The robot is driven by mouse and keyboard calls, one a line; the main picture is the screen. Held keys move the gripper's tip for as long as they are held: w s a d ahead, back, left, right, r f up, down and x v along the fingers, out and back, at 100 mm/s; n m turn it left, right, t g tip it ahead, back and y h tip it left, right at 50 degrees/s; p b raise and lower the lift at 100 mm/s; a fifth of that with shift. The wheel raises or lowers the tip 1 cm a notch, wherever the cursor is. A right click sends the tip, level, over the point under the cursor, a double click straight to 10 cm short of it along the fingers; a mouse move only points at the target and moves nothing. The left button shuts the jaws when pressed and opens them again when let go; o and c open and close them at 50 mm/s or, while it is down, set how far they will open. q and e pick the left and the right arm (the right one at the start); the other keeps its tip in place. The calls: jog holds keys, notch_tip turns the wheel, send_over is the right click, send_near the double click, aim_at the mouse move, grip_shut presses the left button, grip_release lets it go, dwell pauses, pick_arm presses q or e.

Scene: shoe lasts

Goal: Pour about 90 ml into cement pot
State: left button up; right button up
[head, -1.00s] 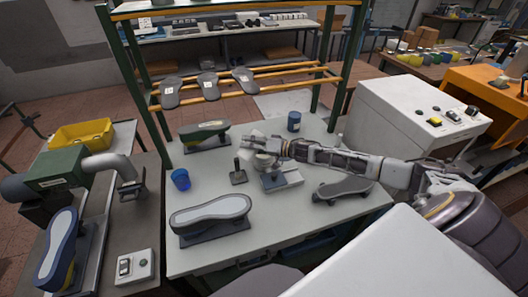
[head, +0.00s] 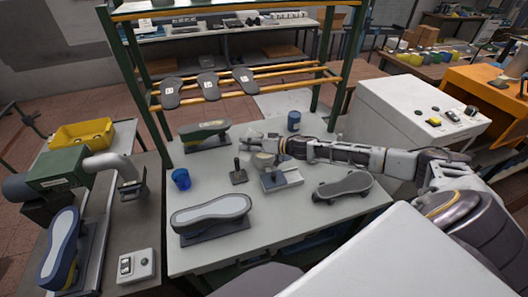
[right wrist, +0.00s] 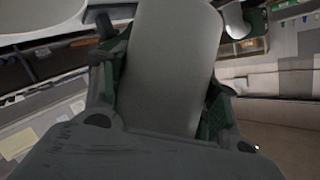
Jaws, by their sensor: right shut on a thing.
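My right gripper (head: 264,146) is over the back middle of the table in the head view. It is shut on a pale grey, smooth rounded vessel, which fills the middle of the right wrist view (right wrist: 172,60) between the fingers. In the head view a pale rounded shape (head: 262,160) shows just below the gripper; I cannot tell its details. A blue cup (head: 181,180) stands at the table's left, and a dark blue can (head: 294,121) at the back. I cannot tell which vessel is the cement pot. No liquid stream is visible. My left gripper is not in view.
A grey tray (head: 291,180) with a blue block and a dark upright-handled tool (head: 238,174) lie below the gripper. A green-posted rack (head: 328,60) rises behind.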

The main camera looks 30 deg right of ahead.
aim_at(244, 144)
jog(key=shift+s+a+r+n+h, duration=0.1)
jog(key=shift+a+r+n+h, duration=0.25)
jog(key=shift+r+n, duration=0.25)
jog(key=shift+s+a+n+h, duration=0.1)
jog(key=shift+a+n+h, duration=0.35)
jog(key=shift+n, duration=0.05)
jog(key=shift+a+r, duration=0.1)
jog(key=shift+r, duration=0.1)
jog(key=shift+n, duration=0.3)
jog(key=shift+a+r+n+h, duration=0.25)
jog(key=shift+r+n+h, duration=0.15)
jog(key=shift+r, duration=0.05)
jog(key=shift+s+a+f+n+h, duration=0.1)
jog(key=shift+a+f+n+h, duration=0.2)
jog(key=shift+n+h, duration=0.15)
